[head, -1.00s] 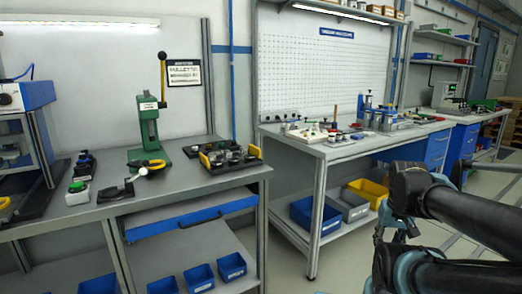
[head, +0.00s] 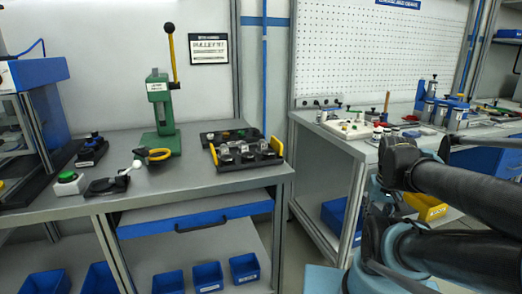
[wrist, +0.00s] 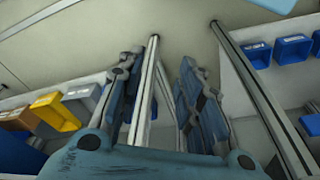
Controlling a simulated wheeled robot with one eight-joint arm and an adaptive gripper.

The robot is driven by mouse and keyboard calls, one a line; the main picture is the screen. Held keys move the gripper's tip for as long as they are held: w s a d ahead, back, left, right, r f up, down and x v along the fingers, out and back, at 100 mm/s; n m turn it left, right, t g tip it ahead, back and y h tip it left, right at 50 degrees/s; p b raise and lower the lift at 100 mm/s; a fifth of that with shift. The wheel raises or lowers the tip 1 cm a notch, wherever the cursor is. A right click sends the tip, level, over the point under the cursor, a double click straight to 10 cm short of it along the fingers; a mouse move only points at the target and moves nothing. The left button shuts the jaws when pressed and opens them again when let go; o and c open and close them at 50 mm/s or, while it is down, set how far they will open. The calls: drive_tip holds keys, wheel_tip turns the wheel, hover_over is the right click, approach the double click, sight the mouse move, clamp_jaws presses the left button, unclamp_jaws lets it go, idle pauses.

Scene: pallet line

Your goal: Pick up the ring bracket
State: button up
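A yellow ring-shaped piece with a dark part (head: 155,155) lies on the left workbench, at the foot of the green lever press; it may be the ring bracket, but I cannot be sure. My gripper (wrist: 158,75) shows in the wrist view with its two blue-grey fingers spread apart and nothing between them. It hangs over the floor, away from the benchtop pieces. In the head view my folded arm fills the right side, and the gripper is not clearly seen there.
The left workbench (head: 220,183) also carries the green press (head: 160,115), a black tray of parts (head: 215,165), a black lever piece (head: 107,185) and a green button box (head: 68,182). Blue bins (head: 207,276) sit below. A second bench stands right, with a narrow gap between.

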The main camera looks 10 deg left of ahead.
drive_tip(key=o, duration=0.3)
drive_tip(key=shift+o, duration=0.3)
drive_tip(key=shift+a+r+n, duration=0.2)
drive_tip(key=shift+r, duration=0.4)
drive_tip(key=shift+a+r+n, duration=0.15)
drive_tip(key=shift+r+n, duration=0.05)
drive_tip(key=shift+r, duration=0.35)
drive_tip(key=w+a+r+n+g+y, duration=0.2)
drive_tip(key=w+a+r+n, duration=1)
drive_tip(key=w+r, duration=0.4)
wheel_tip(320, 180, up, 10)
drive_tip(key=n+g+y, duration=0.2)
drive_tip(key=n+g, duration=0.1)
drive_tip(key=n, duration=0.8)
hover_over(264, 140)
drive_tip(key=w+d, duration=0.4)
drive_tip(key=d, duration=0.1)
drive_tip(key=x, duration=1.7)
drive_tip(key=shift+w+d+f, duration=0.15)
drive_tip(key=shift+d, duration=0.2)
